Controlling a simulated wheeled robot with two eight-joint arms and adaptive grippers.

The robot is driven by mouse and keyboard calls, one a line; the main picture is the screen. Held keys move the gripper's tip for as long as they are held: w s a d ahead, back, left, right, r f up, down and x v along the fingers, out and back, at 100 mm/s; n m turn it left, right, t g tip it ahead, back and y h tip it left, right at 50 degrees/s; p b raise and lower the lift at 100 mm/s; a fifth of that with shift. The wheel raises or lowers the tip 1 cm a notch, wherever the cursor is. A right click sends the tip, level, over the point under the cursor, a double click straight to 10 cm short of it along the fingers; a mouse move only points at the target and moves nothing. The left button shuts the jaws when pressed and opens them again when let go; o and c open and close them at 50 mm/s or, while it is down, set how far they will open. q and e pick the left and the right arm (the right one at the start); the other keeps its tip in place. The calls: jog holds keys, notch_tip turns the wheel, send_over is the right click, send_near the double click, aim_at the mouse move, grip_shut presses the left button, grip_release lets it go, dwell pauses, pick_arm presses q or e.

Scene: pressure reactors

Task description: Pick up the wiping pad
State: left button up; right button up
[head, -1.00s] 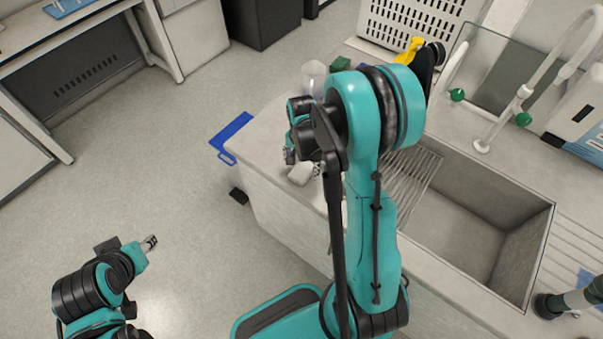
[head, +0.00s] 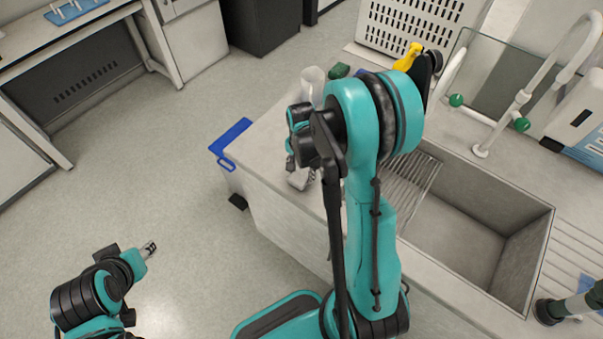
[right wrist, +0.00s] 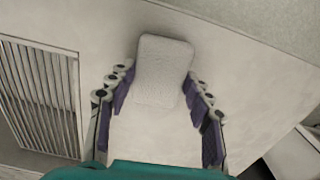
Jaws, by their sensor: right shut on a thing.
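The wiping pad (right wrist: 164,70) is a white block with rounded corners. In the right wrist view it lies between the two purple-lined fingers of my right gripper (right wrist: 161,92), which is shut on it. In the head view my right gripper (head: 298,175) is over the counter's left end, and the pad there is mostly hidden by the gripper. I cannot tell whether the pad still touches the counter. My left gripper (head: 149,249) is over the floor at the lower left, far from the pad; its finger gap is too small to read.
The counter (head: 265,150) holds a sink (head: 460,225) with a wire rack (head: 415,180) to the right of my right arm. A clear bottle (head: 312,82), a green sponge (head: 339,71) and a yellow-topped bottle (head: 408,56) stand behind. A blue-rimmed bin (head: 230,137) is beside the counter.

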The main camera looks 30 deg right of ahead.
aim_at(301, 174)
notch_tip(301, 174, up, 3)
jog(key=shift+r+p, duration=0.15)
jog(key=shift+p, duration=0.4)
jog(key=s+d+r+p, duration=0.2)
jog(key=s+d+r, duration=0.4)
jog(key=s+d, duration=0.2)
jog(key=shift+s+d+r, duration=0.15)
jog(key=shift+r, duration=0.25)
